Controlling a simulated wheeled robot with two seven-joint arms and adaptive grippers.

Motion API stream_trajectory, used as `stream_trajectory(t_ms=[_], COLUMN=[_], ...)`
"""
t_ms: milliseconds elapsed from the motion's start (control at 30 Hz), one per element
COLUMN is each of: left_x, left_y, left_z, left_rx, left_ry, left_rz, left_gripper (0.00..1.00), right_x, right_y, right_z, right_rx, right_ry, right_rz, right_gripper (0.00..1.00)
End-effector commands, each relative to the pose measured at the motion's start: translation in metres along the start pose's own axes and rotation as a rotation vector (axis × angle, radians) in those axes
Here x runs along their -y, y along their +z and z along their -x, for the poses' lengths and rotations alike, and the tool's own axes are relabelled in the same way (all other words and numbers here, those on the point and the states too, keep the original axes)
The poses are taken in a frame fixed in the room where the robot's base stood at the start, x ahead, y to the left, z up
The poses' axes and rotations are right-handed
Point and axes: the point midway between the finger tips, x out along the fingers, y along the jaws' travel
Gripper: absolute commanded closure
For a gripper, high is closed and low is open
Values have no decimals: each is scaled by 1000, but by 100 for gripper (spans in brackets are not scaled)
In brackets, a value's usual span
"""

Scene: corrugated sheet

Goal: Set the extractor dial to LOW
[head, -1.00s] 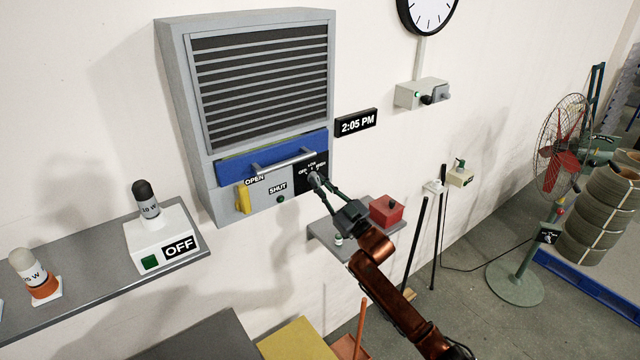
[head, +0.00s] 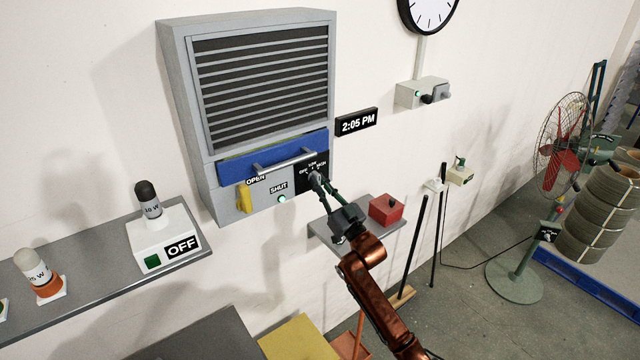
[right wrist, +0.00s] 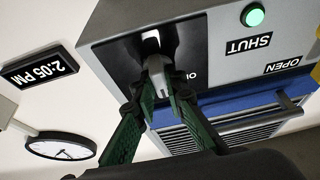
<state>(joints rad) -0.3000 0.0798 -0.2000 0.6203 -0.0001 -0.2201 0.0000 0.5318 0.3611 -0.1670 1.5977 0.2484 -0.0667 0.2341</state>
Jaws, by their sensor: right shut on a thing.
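The extractor (head: 262,90) is a grey louvred box on the wall. Its dial (head: 314,178) sits on a black plate (head: 304,186) at the lower right, marked OFF, LOW and HIGH. My right gripper (head: 320,186) is shut on the dial. In the right wrist view, the dial's grey knob (right wrist: 156,66) is between the green fingers of my right gripper (right wrist: 157,92). The fingers hide part of the plate, and I cannot tell which mark the dial points to. A green lamp (head: 282,198) by the SHUT label is lit. My left gripper is not in view.
A blue panel with a bar handle (head: 285,160) and a yellow lever (head: 244,198) are left of the dial. A shelf (head: 90,272) with an OFF-marked box is at left.

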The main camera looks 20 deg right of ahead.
Motion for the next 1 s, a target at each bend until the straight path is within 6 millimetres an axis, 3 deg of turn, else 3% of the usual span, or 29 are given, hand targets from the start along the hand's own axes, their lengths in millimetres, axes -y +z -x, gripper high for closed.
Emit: stream_trajectory(t_ms=[33, 67, 300, 667, 767, 1000], left_x=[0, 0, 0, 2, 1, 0], left_y=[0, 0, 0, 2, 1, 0], left_z=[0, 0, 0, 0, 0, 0], left_rx=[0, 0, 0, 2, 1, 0], left_ry=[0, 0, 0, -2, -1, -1], left_rz=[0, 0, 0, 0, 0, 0], left_gripper=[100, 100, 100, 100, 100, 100], right_x=[0, 0, 0, -1, -1, 0], right_y=[-1, -1, -1, 1, 1, 1], right_z=[0, 0, 0, 5, 17, 67], right_rx=[-2, -2, -2, 0, 1, 1], right_ry=[0, 0, 0, 0, 0, 0], right_rz=[1, 1, 1, 1, 2, 1], right_gripper=[100, 88, 71, 71, 71, 71])
